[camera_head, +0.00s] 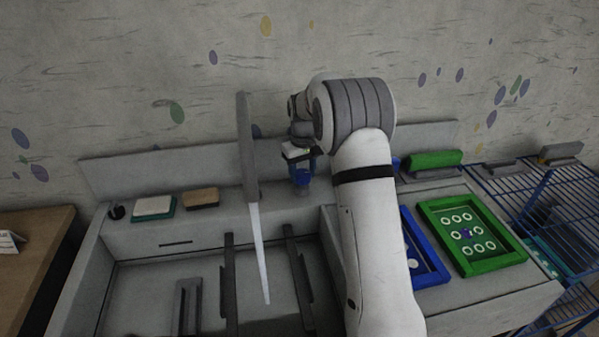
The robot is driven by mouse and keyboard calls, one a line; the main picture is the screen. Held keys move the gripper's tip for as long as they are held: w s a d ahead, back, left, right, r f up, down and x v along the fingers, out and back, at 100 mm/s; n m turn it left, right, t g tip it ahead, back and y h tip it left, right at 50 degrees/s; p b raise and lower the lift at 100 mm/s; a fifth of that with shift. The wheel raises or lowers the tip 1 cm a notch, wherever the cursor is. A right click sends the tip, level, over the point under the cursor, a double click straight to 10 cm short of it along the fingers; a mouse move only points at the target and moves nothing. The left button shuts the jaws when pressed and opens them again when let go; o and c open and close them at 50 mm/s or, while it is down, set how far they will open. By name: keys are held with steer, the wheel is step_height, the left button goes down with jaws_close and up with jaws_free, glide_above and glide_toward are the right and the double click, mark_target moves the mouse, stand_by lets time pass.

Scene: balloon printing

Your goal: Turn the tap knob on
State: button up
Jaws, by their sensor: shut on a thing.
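The grey tap (246,140) stands upright at the back of the sink (150,284). A pale, narrow stream (260,255), which looks like running water, drops from the tap's lower end into the sink. The blue tap knob (302,180) is on the back ledge, just right of the tap. My gripper (302,171) reaches down over the knob from above and is shut on it. The fingertips are small and dark here, and part of the knob is hidden by them. My arm hides the ledge to the right.
A white-and-green block (154,207) and a brown block (201,198) lie on the ledge at left. Dark bars (230,285) cross the sink. At right are a blue frame (425,262), a green frame (471,234) and a blue wire rack (540,200).

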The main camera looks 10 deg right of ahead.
mark_target(302, 173)
steer(key=shift+w+r, duration=0.2)
steer(key=shift+r, duration=0.05)
steer(key=o, duration=0.6)
steer(key=shift+c, duration=0.2)
steer(key=o, duration=0.4)
steer(key=shift+f, duration=0.15)
steer(key=shift+s, duration=0.1)
step_height(302, 173, up, 8)
steer(key=shift+f, duration=0.15)
